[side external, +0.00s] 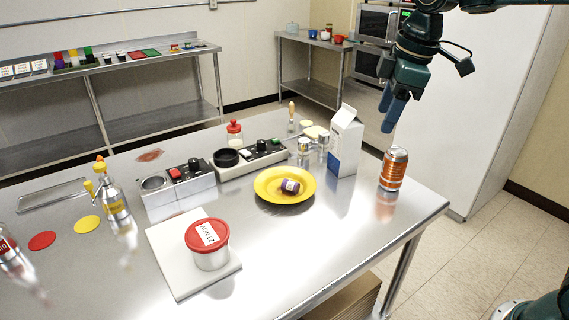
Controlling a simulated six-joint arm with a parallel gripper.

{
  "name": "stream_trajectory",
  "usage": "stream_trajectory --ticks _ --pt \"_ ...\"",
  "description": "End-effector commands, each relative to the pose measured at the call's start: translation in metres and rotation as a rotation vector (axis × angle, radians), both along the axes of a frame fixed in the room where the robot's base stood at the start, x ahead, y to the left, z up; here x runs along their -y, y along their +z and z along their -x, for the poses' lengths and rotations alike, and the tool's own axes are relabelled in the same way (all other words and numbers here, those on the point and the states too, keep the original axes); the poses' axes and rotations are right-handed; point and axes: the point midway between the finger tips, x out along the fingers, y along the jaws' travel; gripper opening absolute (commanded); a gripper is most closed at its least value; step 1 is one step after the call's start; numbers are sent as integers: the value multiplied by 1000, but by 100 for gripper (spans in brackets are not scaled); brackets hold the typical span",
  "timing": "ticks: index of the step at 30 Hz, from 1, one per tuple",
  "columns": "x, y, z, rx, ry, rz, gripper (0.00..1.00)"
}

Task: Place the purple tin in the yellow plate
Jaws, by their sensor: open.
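The purple tin (291,186), a small can with a pale label band, lies on its side inside the yellow plate (264,183). The plate sits on the steel table, in front of the white carton. My gripper (389,115) is up at the right, above and behind the orange can, pointing down. It is open with nothing between its fingers, and it is well apart from the tin and the plate.
An orange can (394,169) stands near the table's right edge, below my gripper. A white carton (344,142) stands behind the plate. A red-lidded tub (208,243) sits on a white board (170,253). The table's front right is clear.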

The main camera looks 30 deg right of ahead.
Motion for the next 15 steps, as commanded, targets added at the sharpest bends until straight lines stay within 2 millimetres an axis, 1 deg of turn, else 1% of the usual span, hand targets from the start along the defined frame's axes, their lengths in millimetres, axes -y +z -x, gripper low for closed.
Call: stream_trajectory --ticks 1,7,11,15 --pt "2 4 15 18 -42 -11 52" --pt "7 8 66 71 -218 -60 52" --pt "10 5 98 107 -329 -98 52" --pt "13 -3 132 144 -449 -142 52"
